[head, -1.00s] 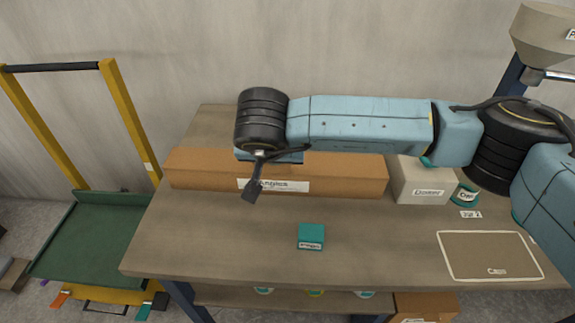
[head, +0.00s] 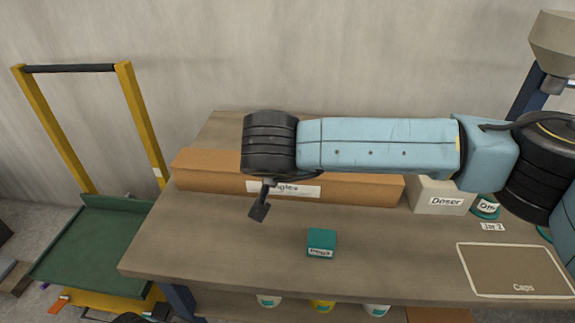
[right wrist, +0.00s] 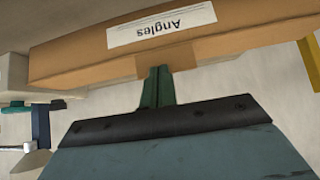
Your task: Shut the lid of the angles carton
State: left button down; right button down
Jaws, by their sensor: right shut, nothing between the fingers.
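The angles carton (head: 350,188) is a long brown box lying along the back of the workbench. Its front carries a white "Angles" label (head: 302,191). My right arm lies across it and hides much of its top, so I cannot tell how its lid stands. My right gripper (head: 259,212) is shut and empty, pointing down at the carton's front, left of the label's middle. In the right wrist view, the closed fingertips (right wrist: 158,72) are by the carton (right wrist: 85,58), near a darker brown patch below the label. I cannot tell whether they touch. My left gripper is out of view.
A teal box (head: 321,243) sits on the workbench (head: 220,250) in front of the carton. A pale "Doser" box (head: 438,197) and a teal-labelled tub (head: 486,206) stand right. An outlined "Caps" area (head: 515,268) is empty. A green-decked trolley (head: 95,235) stands left.

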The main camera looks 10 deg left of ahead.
jog(key=shift+s+d+f, duration=0.15)
jog(key=shift+f, duration=0.55)
jog(key=shift+w+r, duration=0.2)
jog(key=shift+r, duration=0.5)
